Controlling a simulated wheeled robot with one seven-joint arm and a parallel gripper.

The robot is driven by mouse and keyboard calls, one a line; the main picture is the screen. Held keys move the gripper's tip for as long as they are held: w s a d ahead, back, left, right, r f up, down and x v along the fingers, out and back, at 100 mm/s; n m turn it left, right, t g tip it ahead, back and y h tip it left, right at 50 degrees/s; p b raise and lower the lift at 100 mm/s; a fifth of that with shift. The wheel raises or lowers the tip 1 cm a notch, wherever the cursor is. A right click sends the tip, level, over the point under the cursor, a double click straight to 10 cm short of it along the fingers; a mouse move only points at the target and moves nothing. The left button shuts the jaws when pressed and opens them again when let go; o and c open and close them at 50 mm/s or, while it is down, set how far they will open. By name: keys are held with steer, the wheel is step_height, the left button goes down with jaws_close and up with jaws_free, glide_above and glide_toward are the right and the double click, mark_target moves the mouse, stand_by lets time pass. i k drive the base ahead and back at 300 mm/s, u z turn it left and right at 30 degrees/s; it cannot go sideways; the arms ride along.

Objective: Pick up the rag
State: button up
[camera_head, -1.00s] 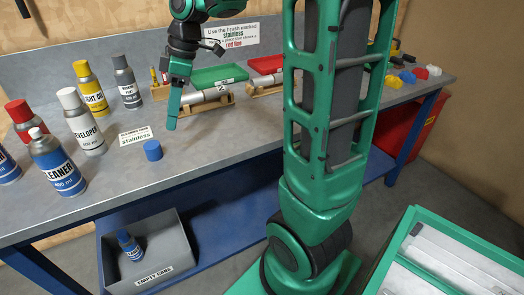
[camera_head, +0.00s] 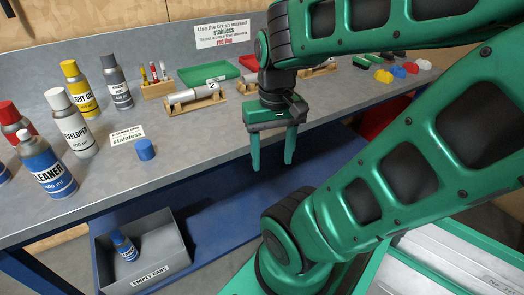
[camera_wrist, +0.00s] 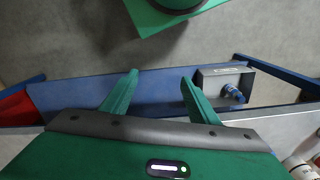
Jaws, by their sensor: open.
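My gripper (camera_head: 272,165) is open and empty, its two green fingers pointing down in front of the bench's front edge. In the wrist view its fingers (camera_wrist: 159,78) are spread over the blue lower shelf, with nothing between them. I cannot pick out a rag for certain. Small coloured lumps lie at the right end of the bench: yellow (camera_head: 383,76), blue (camera_head: 398,73), red (camera_head: 411,67) and white (camera_head: 424,64). They are too small to tell whether they are cloth. My gripper is well to their left and apart from them.
Several spray cans, including a blue cleaner can (camera_head: 48,167), and a blue cap (camera_head: 145,150) stand on the bench's left. Metal cylinders (camera_head: 193,95) rest in wooden cradles mid-bench. A grey bin (camera_head: 165,233) holding a can sits on the lower shelf (camera_head: 222,200).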

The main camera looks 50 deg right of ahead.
mark_target(383, 76)
steer(key=z, duration=2.35)
steer(key=k, duration=0.45)
steer(key=z, duration=0.7)
steer(key=i, duration=1.1)
steer(key=z, duration=0.1)
